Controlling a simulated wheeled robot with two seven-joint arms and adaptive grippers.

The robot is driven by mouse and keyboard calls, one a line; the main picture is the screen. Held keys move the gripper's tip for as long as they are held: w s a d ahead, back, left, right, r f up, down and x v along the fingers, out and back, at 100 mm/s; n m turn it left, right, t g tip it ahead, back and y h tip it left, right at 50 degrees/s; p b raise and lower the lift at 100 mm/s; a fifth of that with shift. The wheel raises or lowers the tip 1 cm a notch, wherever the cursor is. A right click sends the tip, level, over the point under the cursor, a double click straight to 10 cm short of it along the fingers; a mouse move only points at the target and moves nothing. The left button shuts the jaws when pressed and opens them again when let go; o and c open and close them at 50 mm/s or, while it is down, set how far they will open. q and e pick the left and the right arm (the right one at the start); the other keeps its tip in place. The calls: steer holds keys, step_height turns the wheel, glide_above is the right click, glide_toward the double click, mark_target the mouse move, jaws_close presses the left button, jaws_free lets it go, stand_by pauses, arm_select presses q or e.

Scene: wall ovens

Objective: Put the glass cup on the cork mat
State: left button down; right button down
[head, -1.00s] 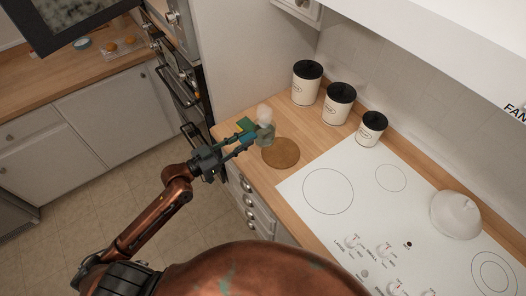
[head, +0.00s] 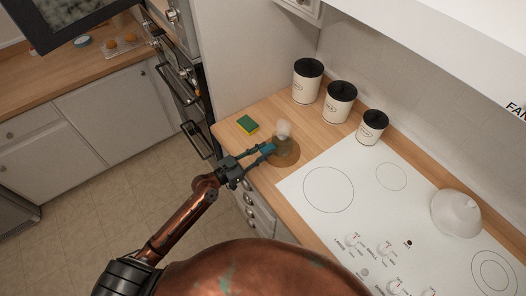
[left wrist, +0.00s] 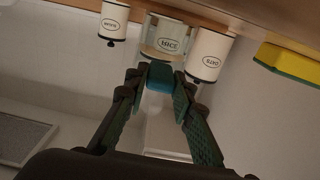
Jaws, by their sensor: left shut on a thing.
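The clear glass cup (head: 284,142) is over the round brown cork mat (head: 290,159) in the head view; I cannot tell whether its base touches the mat. It looks upright, with a whitish top. My left gripper (head: 269,150) reaches it from the lower left and is shut on a small blue part at the cup's near side, perhaps its handle. The upside-down left wrist view shows the cup (left wrist: 165,36) just beyond the fingertips (left wrist: 160,77), with a canister visible through the glass. The cup hides part of the mat. My right gripper is out of view.
A green and yellow sponge (head: 247,124) lies left of the mat. Black-lidded canisters (head: 307,82) stand behind along the wall. The white cooktop (head: 350,208) is to the right, with a white bowl-like thing (head: 456,213). Bare counter (head: 271,106) lies behind the mat.

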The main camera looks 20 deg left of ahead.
arm_select(q)
steer(key=shift+r, duration=0.15)
steer(key=c, duration=2.1)
jaws_free()
steer(key=shift+f, duration=0.25)
steer(key=o, duration=0.4)
steer(key=shift+r, duration=0.1)
steer(key=shift+o, duration=0.2)
steer(key=shift+r, duration=0.1)
steer(key=shift+s+a, duration=0.2)
steer(key=shift+s, duration=0.1)
steer(key=b+v, duration=0.5)
steer(key=v, duration=0.6)
steer(key=shift+s, duration=0.15)
steer(key=shift+a, duration=0.1)
